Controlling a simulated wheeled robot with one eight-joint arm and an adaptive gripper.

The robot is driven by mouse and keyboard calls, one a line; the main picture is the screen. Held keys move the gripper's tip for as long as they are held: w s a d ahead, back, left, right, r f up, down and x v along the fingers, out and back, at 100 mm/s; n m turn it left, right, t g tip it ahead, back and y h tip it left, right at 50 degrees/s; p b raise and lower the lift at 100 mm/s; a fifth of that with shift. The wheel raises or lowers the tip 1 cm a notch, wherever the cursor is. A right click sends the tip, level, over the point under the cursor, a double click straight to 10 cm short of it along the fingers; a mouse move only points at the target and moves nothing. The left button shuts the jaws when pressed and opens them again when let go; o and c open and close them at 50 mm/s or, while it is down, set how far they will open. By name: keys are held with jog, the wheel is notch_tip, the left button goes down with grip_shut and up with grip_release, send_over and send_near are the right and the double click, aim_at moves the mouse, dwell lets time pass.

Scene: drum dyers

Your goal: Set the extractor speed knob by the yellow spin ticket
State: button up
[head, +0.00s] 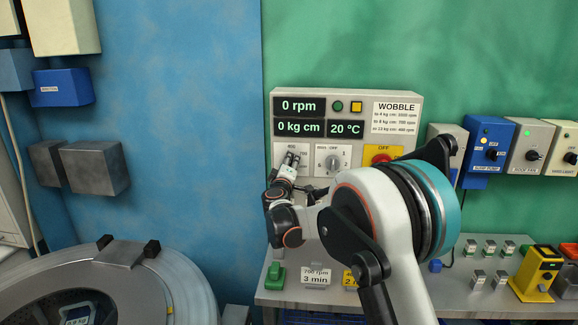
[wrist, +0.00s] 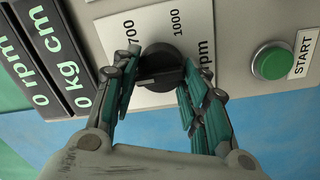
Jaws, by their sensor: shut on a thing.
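The extractor speed knob (wrist: 165,68) is black and round, on a white plate marked 700, 1000 and rpm in the wrist view. My gripper (wrist: 158,84) is shut on it, one finger at each side. A pale line on the knob points left in the wrist view, away from the 700 and 1000 marks. A white ticket (head: 316,275) reads 700 rpm, 3 min.
The panel display (head: 299,106) reads 0 rpm, 0 kg cm and 20 °C. A WOBBLE chart (head: 396,117) is at its right. A mains knob (head: 333,162) and red OFF button (head: 381,158) sit right of my gripper. The green START button (wrist: 272,63) is close by.

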dwell(0.4)
jog(key=o, duration=1.1)
jog(key=shift+a, duration=0.1)
jog(key=shift+c, duration=0.2)
jog(key=shift+s, duration=0.1)
jog(key=s, duration=1.1)
jog(key=shift+s+a+f, duration=0.3)
jog(key=shift+s+a, duration=0.05)
jog(key=shift+s, duration=0.05)
